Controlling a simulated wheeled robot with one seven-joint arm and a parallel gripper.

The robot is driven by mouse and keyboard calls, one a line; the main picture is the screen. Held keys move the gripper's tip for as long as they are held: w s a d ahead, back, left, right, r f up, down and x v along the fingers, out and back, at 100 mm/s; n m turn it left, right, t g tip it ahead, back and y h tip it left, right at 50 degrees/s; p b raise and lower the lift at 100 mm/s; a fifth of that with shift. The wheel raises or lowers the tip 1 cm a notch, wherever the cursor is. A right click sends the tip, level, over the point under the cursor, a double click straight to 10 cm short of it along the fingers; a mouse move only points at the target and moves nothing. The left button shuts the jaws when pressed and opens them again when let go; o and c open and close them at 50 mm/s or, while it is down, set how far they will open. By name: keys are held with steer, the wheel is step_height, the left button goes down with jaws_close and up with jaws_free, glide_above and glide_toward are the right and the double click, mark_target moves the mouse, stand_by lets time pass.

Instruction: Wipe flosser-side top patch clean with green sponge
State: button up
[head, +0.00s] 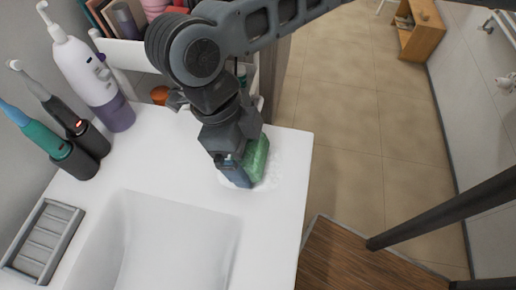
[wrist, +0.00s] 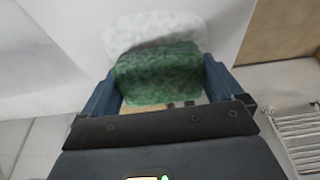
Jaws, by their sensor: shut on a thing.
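My gripper (head: 243,168) is shut on the green sponge (head: 257,157) and points down at the white counter top. In the wrist view the sponge (wrist: 158,70) sits between the two blue fingers. A whitish, foamy patch (head: 274,170) lies on the counter around and under the sponge, near the right edge. It also shows in the wrist view (wrist: 150,27), just beyond the sponge. The sponge appears to touch the patch; the exact contact is hidden. The white and purple flosser (head: 90,68) stands upright at the back left.
Two electric toothbrushes stand in dark holders, one teal (head: 40,137) and one black (head: 72,120), at the left. A sink basin (head: 170,245) and a grey slatted soap tray (head: 44,240) are in front. An orange-lidded item (head: 160,95) is at the back.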

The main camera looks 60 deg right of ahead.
mark_target(275, 169)
steer(key=shift+w+a+f, duration=0.1)
steer(key=shift+w+a, duration=0.15)
steer(key=shift+w, duration=0.5)
steer(key=shift+w+a, duration=0.25)
steer(key=shift+w, duration=0.45)
steer(key=shift+w+a+f, duration=0.1)
steer(key=shift+w+a, duration=0.15)
steer(key=shift+w, duration=0.5)
steer(key=shift+s+d+r, duration=0.1)
steer(key=shift+s+d, duration=0.15)
steer(key=shift+s, duration=0.45)
steer(key=shift+s+d, duration=0.2)
steer(key=shift+s, duration=0.5)
steer(key=shift+s+d+r, duration=0.1)
steer(key=shift+s+d, duration=0.15)
steer(key=shift+s, duration=0.45)
steer(key=shift+s+d+f+b, duration=0.1)
steer(key=shift+s+d+b, duration=0.1)
steer(key=shift+s, duration=0.5)
steer(key=shift+s+d+b, duration=0.15)
steer(key=shift+s+d, duration=0.1)
steer(key=shift+s, duration=0.4)
steer(key=shift+s+d+f+b, duration=0.1)
steer(key=shift+s+d+b, duration=0.1)
steer(key=shift+s, duration=0.5)
step_height(275, 169, up, 7)
steer(key=p, duration=0.5)
steer(key=shift+p, duration=0.3)
steer(key=shift+w, duration=0.15)
